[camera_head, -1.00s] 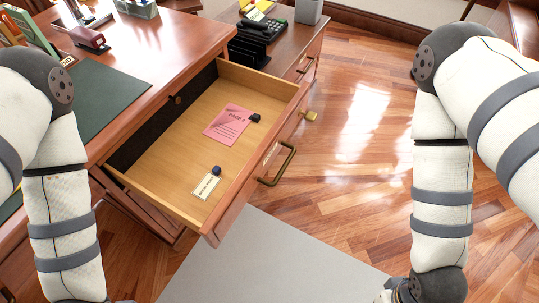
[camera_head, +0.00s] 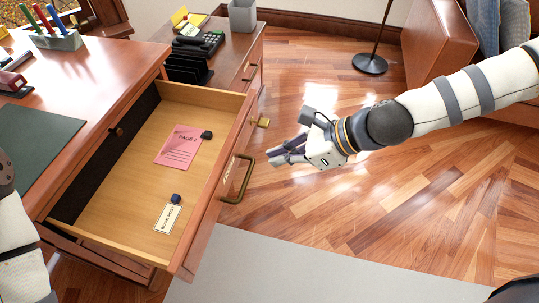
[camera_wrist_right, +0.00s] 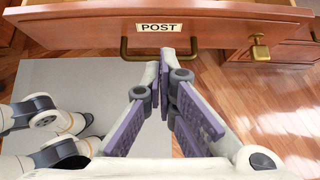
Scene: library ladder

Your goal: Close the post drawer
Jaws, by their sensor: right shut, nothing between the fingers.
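The post drawer (camera_head: 212,205) is pulled well out of the desk, its inside open to view in the head view. Its reddish wooden front carries a brass handle (camera_head: 241,183). In the right wrist view the drawer front (camera_wrist_right: 80,27) bears a "POST" label (camera_wrist_right: 158,27), with the handle (camera_wrist_right: 135,57) below it. My right gripper (camera_head: 275,156) is shut and empty in front of the drawer, to the right of the handle, fingers pointing at it. In the wrist view its fingertips overlap the handle; contact cannot be told. My left gripper is out of view.
A pink page (camera_head: 180,146), a small white card (camera_head: 167,217) and two dark blocks lie inside the drawer. A brass key-like piece (camera_head: 263,122) sticks out of the front. The floor (camera_head: 340,210) to the right is clear. A lamp base (camera_head: 370,63) stands behind.

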